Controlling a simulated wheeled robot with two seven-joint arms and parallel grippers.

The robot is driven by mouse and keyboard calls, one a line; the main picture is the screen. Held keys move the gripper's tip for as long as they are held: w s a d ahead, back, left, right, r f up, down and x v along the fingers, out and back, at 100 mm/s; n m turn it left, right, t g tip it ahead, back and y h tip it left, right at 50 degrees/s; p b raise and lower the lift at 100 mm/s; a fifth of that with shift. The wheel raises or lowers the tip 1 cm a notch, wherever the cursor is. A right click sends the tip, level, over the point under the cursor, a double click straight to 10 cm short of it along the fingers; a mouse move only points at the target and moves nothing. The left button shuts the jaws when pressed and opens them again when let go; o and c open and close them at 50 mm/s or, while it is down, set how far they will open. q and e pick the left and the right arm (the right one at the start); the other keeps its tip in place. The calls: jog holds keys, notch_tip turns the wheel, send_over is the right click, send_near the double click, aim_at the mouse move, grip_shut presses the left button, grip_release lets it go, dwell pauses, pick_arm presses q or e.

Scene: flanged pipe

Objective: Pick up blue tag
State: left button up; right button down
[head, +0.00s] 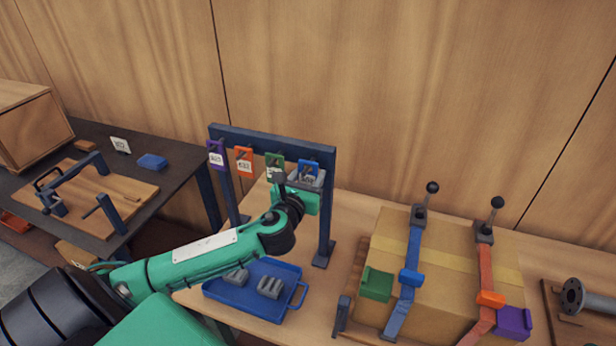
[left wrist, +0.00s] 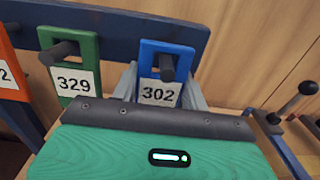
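The blue tag (left wrist: 154,62), marked 302, hangs on a dark peg of the dark blue rack (left wrist: 105,22) in the left wrist view. In the head view the blue tag (head: 309,167) is at the rack's right end. My left gripper (head: 312,181) is at the tag, partly covering its lower part. In the left wrist view the grey fingers (left wrist: 160,88) stand on either side of the tag, close to its edges. I see no clear contact, and the fingertips are partly hidden. My right gripper is not in view.
A green tag (head: 275,161) hangs just left of the blue one, then orange (head: 243,160) and purple (head: 215,154) tags. A blue tray (head: 232,293) with grey parts lies below my left arm. A strapped cardboard box (head: 450,265) with upright levers stands to the right.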

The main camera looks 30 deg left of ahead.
pick_arm(q)
jog(key=c, duration=0.3)
jog(key=shift+r+b, duration=0.25)
jog(key=shift+b, duration=0.3)
jog(key=v, duration=1.8)
jog(key=shift+a, duration=0.1)
